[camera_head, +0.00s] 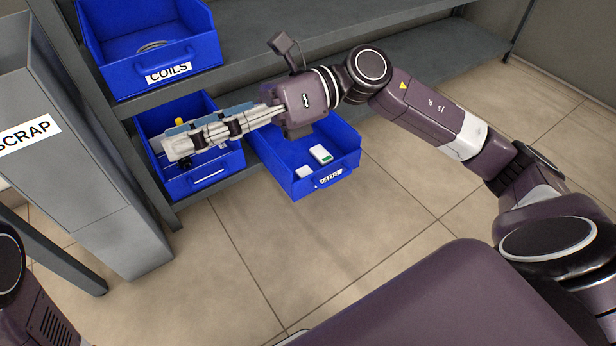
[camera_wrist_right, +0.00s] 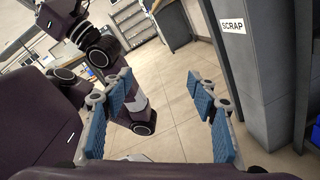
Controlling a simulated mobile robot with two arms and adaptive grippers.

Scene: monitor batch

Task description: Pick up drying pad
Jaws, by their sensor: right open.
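Two small white items lie in a blue bin in the head view. One white item (camera_head: 320,154) has a green mark, and a second white item (camera_head: 304,172) lies by the bin's front wall; I cannot tell for sure that either is a drying pad. My right gripper (camera_head: 172,148) is open with nothing seen between its fingers. It points left, above and in front of another blue bin, and hides part of it. In the right wrist view its blue-padded fingers (camera_wrist_right: 160,82) stand wide apart. My left gripper is not seen.
The bin with white items (camera_head: 345,176) has a label I cannot read clearly. Left of it, a blue bin (camera_head: 212,180) holds something yellow (camera_head: 180,121). A COILS bin (camera_head: 200,50) sits on the shelf above. A grey SCRAP container (camera_head: 110,225) stands left. The floor is clear.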

